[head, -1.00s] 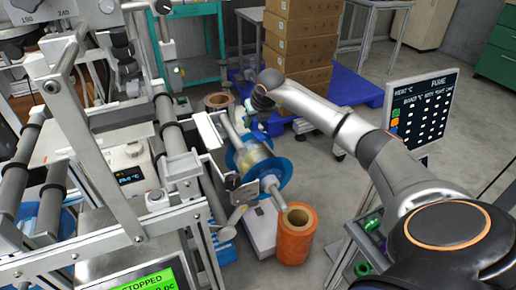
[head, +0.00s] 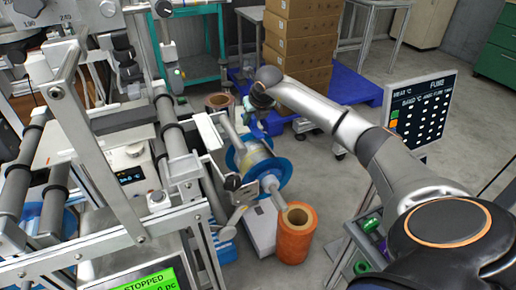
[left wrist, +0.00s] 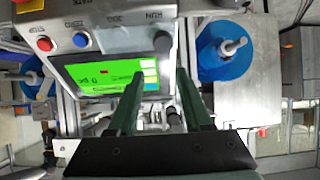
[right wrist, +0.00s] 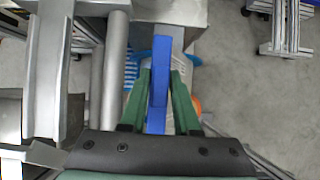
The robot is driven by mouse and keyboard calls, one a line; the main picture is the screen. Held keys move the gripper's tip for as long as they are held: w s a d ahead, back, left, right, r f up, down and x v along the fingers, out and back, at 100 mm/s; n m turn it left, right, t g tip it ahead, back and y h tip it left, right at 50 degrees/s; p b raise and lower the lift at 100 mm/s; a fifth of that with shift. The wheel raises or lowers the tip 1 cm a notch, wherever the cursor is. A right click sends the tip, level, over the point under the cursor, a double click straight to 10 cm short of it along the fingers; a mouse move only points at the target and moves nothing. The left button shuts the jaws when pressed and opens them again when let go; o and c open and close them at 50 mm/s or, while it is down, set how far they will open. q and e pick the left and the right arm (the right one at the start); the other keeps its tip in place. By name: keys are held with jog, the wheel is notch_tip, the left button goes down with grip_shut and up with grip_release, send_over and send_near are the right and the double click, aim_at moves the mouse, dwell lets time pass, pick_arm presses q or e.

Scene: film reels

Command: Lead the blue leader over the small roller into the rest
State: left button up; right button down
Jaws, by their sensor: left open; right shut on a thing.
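The blue leader (right wrist: 159,75) is a flat blue strip running lengthwise between the green fingers of my right gripper (right wrist: 160,80) in the right wrist view. That gripper is shut on it. In the head view my right gripper (head: 254,113) is beside the machine's right side, near the blue-flanged reel (head: 262,170), and its fingers are small and partly hidden. My left gripper (left wrist: 161,73) is open and empty in front of the control panel with a green screen (left wrist: 105,75). I cannot tell which part is the small roller or the rest.
Grey rollers (right wrist: 111,70) and metal plates stand left of my right gripper in the right wrist view. An orange roll (head: 293,240) stands by the machine's front right. Cardboard boxes (head: 298,40) are stacked on a blue pallet behind. Open floor (head: 345,185) lies to the right.

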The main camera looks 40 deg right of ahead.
jog(key=shift+w+a+r+p, duration=0.1)
jog(key=shift+a+r+p, duration=0.05)
jog(key=shift+r+p, duration=0.3)
jog(key=shift+a+r+p, duration=0.15)
jog(key=shift+r+p, duration=0.15)
jog(key=shift+r, duration=0.2)
pick_arm(q)
jog(key=s, duration=0.1)
jog(key=s+f+g+p, duration=0.2)
jog(key=shift+s+d+f+n, duration=0.1)
jog(key=shift+s+d+n, duration=0.1)
jog(key=shift+d+n, duration=0.15)
pick_arm(e)
jog(key=r, duration=0.2)
jog(key=shift+w+a+r, duration=0.15)
jog(key=shift+a+r, duration=0.2)
jog(key=shift+a, duration=0.05)
jog(key=shift+a, duration=0.15)
pick_arm(q)
jog(key=shift+r+p, duration=0.3)
jog(key=shift+p, duration=0.1)
pick_arm(e)
jog(key=shift+w+a, duration=0.25)
jog(key=shift+a, duration=0.5)
jog(key=shift+w+a, duration=0.25)
jog(key=shift+a, duration=0.45)
jog(key=shift+w+a, duration=0.25)
jog(key=shift+a, duration=0.5)
pick_arm(q)
jog(key=shift+r, duration=0.1)
